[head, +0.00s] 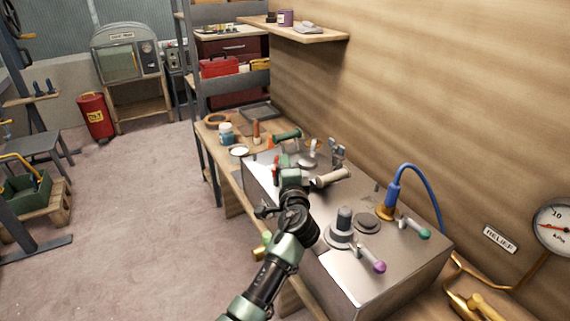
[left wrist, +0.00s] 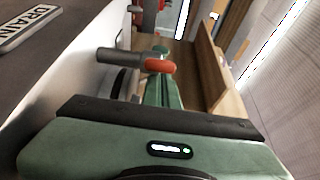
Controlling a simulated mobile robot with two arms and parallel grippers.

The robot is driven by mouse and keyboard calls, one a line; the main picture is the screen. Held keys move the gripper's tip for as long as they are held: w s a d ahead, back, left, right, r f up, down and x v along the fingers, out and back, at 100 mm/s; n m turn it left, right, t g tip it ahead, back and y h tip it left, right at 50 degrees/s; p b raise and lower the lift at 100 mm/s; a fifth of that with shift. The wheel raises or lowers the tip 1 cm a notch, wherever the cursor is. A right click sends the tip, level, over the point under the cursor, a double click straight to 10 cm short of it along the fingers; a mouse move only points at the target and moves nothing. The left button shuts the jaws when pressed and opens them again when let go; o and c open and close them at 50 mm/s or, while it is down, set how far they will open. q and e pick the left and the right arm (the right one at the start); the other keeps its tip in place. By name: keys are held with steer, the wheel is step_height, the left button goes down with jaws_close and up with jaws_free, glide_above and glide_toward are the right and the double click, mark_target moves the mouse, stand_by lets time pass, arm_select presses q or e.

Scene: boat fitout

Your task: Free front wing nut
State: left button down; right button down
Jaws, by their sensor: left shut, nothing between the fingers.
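I cannot make out a front wing nut for certain. A grey metal box (head: 348,262) on the bench carries several valves and fittings. My left gripper (head: 287,166) is shut and empty over the far part of this box, among small fittings. In the left wrist view an orange-red rounded end (left wrist: 160,66) on a grey shaft (left wrist: 119,56) lies just beyond my green gripper body, across its front. I cannot tell whether they touch. My gripper and wrist hide part of the box top. My right gripper is not in view.
Near the box's right end stand a purple-tipped lever (head: 378,266), a green-tipped lever (head: 423,233) and a blue hose (head: 408,167). A pale cylinder (head: 332,177) lies close right of my gripper. A DRAIN plate (left wrist: 28,28) shows in the wrist view.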

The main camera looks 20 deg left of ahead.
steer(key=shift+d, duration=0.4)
